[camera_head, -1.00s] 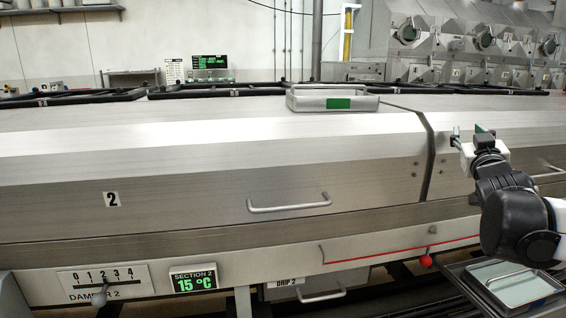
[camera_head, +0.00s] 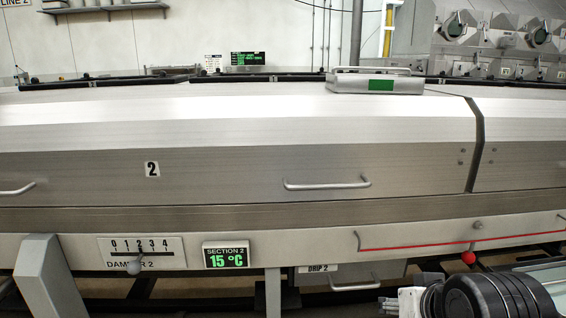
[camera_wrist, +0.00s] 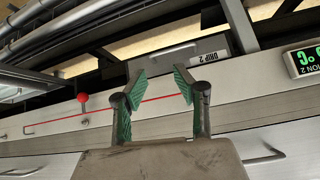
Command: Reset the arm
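My gripper (camera_wrist: 160,88) is open in the wrist view. Its two fingers with green pads are spread apart and nothing is between them. In the head view my arm shows only at the bottom right edge, low in front of the dryer, and the fingertips are not visible there. The section 2 hood (camera_head: 230,175) is a long metal panel that looks closed, with a bar handle (camera_head: 327,184) on its front. The wrist view shows the drip 2 drawer (camera_wrist: 190,50) beyond the fingers, upside down.
A damper 2 scale (camera_head: 141,252) and a section 2 display (camera_head: 227,256) reading 15 °C sit on the lower front. A red ball knob (camera_head: 468,257) hangs by the red line. A metal box with a green label (camera_head: 380,84) stands on top. Posts stand below the front rail.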

